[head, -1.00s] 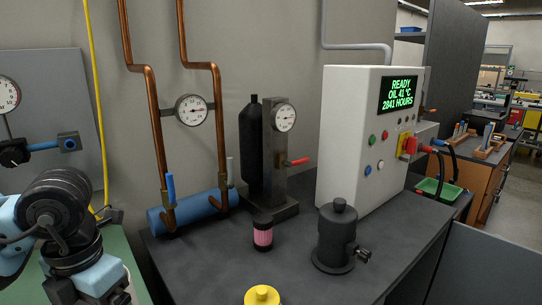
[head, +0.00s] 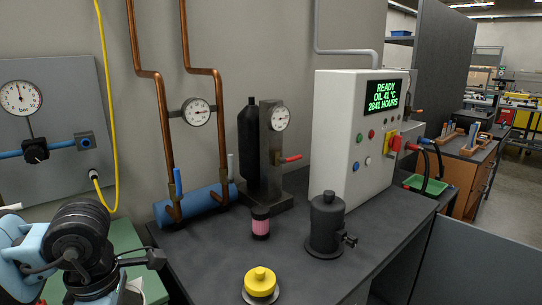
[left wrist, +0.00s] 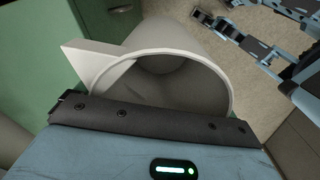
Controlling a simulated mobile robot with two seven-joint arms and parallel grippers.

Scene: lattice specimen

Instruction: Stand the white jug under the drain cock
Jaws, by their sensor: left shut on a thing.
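The white jug (left wrist: 222,72) fills the middle of the left wrist view, seen from above its open mouth, with its pointed spout to the left. My left gripper (left wrist: 150,118) is shut on its near wall. Part of my right arm shows at the upper right of the wrist view.
The dark bench top (head: 205,270) carries a yellow-capped part (head: 260,283), a pink filter (head: 260,222), a blue cylinder (head: 195,206) and a white control cabinet (head: 340,130). A green surface (head: 122,238) lies left of the bench. The front bench top is mostly clear.

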